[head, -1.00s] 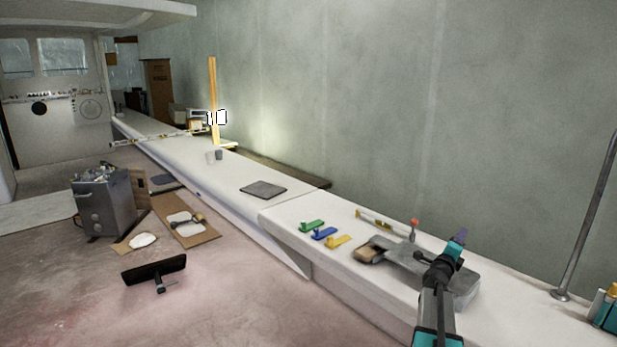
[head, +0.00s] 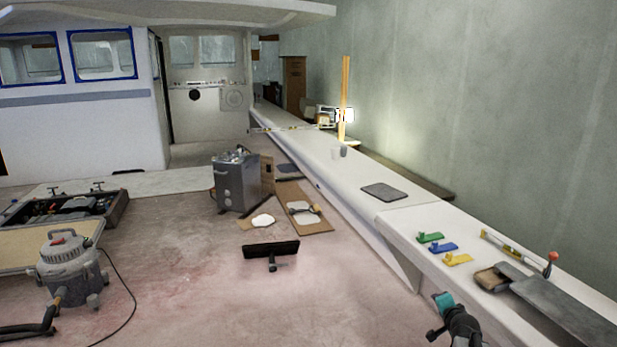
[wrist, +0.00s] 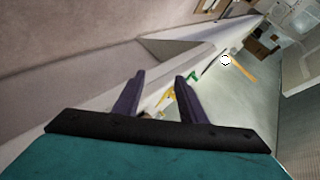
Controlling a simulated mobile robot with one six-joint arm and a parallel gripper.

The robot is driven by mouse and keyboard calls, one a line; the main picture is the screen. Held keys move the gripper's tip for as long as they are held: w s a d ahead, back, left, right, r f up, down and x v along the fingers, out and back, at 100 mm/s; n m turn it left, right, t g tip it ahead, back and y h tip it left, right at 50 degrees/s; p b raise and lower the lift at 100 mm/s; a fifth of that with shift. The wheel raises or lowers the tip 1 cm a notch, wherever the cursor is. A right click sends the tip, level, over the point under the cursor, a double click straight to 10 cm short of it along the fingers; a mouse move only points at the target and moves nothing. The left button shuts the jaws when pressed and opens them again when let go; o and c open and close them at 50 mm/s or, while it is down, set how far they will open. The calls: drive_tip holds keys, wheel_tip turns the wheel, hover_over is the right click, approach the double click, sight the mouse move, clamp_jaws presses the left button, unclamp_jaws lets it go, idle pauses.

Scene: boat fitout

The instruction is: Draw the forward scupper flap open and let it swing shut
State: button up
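My gripper (wrist: 158,77) shows in the wrist view with its two dark purple fingers apart and nothing between them. In the head view only part of my teal and black arm shows at the lower right, and the fingers cannot be made out. The white bulwark (head: 368,218) runs from the lower right toward the cabin. I cannot clearly make out the forward scupper flap in either view. A small dark mark (head: 318,186) shows on the bulwark's inner side, too small to identify. My gripper is near the bulwark's close end, touching nothing visible.
On the bulwark top lie green (head: 430,237), blue (head: 443,247) and yellow (head: 458,259) pieces and a dark pad (head: 384,193).

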drive_tip(key=s+a+f+n+g+y, duration=0.1)
drive_tip(key=s+a+f+n, duration=0.15)
drive_tip(key=a, duration=0.35)
drive_tip(key=s+a+f+n+g+y, duration=0.1)
drive_tip(key=a+f+n+g+y, duration=0.1)
drive_tip(key=a+f, duration=0.3)
drive_tip(key=s+a+f+n+g, duration=0.4)
drive_tip(key=s+a+n, duration=0.1)
drive_tip(key=s+a, duration=0.45)
drive_tip(key=s+a+f+n+g, duration=0.4)
drive_tip(key=s+a+n+g, duration=0.1)
drive_tip(key=s+a, duration=0.5)
drive_tip(key=s+d+f+g+b, duration=0.1)
drive_tip(key=s+f+g+b, duration=0.3)
drive_tip(key=s+f, duration=1.8)
drive_tip(key=s+g, duration=0.1)
drive_tip(key=s, duration=0.3)
drive_tip(key=shift+s+f+h, duration=0.15)
drive_tip(key=shift+f+h, duration=0.1)
drive_tip(key=shift+h, duration=0.05)
drive_tip(key=shift+d, duration=0.1)
drive_tip(key=shift+c, duration=0.9)
